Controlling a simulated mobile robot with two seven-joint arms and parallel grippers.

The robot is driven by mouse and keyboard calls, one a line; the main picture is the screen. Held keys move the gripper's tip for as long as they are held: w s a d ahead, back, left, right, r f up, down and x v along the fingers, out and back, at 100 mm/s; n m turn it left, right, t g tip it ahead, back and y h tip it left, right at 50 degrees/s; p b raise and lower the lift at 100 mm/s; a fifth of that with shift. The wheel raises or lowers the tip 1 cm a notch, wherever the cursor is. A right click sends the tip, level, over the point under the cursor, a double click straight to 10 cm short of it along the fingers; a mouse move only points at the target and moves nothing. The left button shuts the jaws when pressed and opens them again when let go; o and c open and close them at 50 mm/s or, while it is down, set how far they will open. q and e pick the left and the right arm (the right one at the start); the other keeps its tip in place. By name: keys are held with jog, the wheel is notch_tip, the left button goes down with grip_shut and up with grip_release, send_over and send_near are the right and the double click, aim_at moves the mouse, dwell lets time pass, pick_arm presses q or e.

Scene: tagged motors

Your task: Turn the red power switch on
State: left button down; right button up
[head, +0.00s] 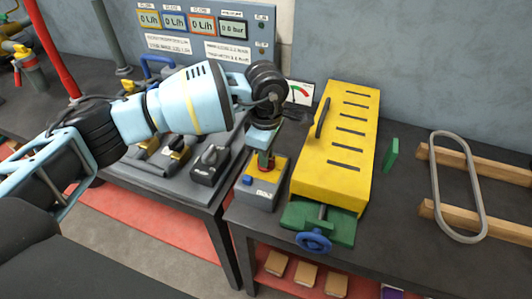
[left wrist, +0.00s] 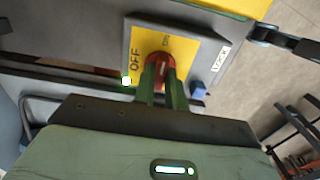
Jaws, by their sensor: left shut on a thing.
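The power switch is a red knob (left wrist: 158,60) on a yellow plate (left wrist: 188,50) marked OFF and ON, on a grey box. The box (head: 258,200) stands on the bench just left of the yellow cabinet in the head view. My left gripper (head: 266,160) reaches down onto the switch from above. In the left wrist view its green fingers (left wrist: 163,76) are shut on the red knob. The fingers hide part of the knob, and I cannot tell exactly where it points. My right gripper is in neither view.
A yellow slotted cabinet (head: 340,140) stands close to the right of the switch box. A green vise (head: 320,225) with a blue wheel is in front of it. Black-grey valve blocks (head: 210,165) stand left. A metal loop (head: 458,190) lies on wooden bars at right.

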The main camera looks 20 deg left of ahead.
pick_arm(q)
jog(key=c, duration=1.4)
grip_release()
jog(key=shift+c, duration=0.2)
jog(key=shift+r, duration=0.1)
notch_tip(320, 180, up, 8)
jog(key=shift+f, duration=0.2)
